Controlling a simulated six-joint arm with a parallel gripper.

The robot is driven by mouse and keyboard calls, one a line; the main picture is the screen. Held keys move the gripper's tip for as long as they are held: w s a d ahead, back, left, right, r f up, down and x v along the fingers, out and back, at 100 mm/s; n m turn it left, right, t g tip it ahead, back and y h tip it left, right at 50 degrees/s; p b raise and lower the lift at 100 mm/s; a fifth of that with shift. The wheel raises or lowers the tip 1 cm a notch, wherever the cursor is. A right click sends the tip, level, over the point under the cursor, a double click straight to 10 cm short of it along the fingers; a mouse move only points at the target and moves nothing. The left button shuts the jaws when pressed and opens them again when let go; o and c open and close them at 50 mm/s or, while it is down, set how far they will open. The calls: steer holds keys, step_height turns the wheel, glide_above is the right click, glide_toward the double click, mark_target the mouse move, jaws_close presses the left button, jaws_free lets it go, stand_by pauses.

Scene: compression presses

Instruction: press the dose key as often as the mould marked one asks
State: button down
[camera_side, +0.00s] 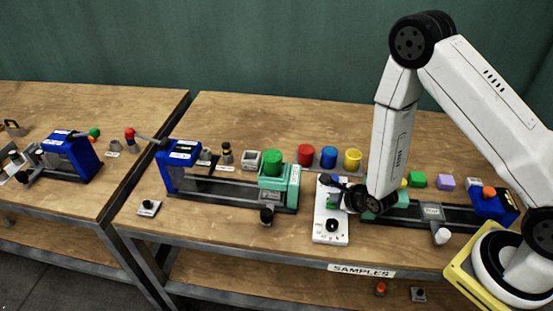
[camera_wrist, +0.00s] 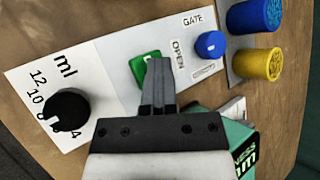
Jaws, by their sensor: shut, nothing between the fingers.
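A white control panel (camera_side: 321,238) lies on the right bench, and it fills much of the wrist view (camera_wrist: 105,75). It carries a black dial (camera_wrist: 66,107) beside "ml" and numbers, a green key (camera_wrist: 137,69) and a round blue button (camera_wrist: 210,44). The words GATE and OPEN are printed near the blue button. No dose label is readable. My gripper (camera_wrist: 159,62) is shut and empty, its tips over the green key's edge and partly hiding it. I cannot tell whether they touch. In the side view my gripper (camera_side: 354,199) is at the panel. No mould marking is readable.
A blue press (camera_side: 180,153) with a green cylinder (camera_side: 272,162) stands left of the panel. Red (camera_side: 306,155), blue (camera_side: 328,157) and yellow (camera_side: 352,159) cylinders stand behind. Another press (camera_side: 488,208) is at the right. A SAMPLES label (camera_side: 361,270) marks the bench front.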

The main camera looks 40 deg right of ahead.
steer(key=shift+s+d+r, duration=0.2)
steer(key=shift+s+r, duration=0.15)
steer(key=shift+r, duration=0.35)
steer(key=shift+w+a+r, duration=0.1)
steer(key=shift+w+r, duration=0.05)
steer(key=shift+r, duration=0.05)
steer(key=shift+r, duration=2.35)
steer(key=shift+r, duration=0.15)
stand_by(0.9)
steer(key=shift+w+r, duration=0.1)
steer(key=shift+r, duration=1.7)
steer(key=shift+f, duration=0.15)
steer(key=shift+f, duration=4.25)
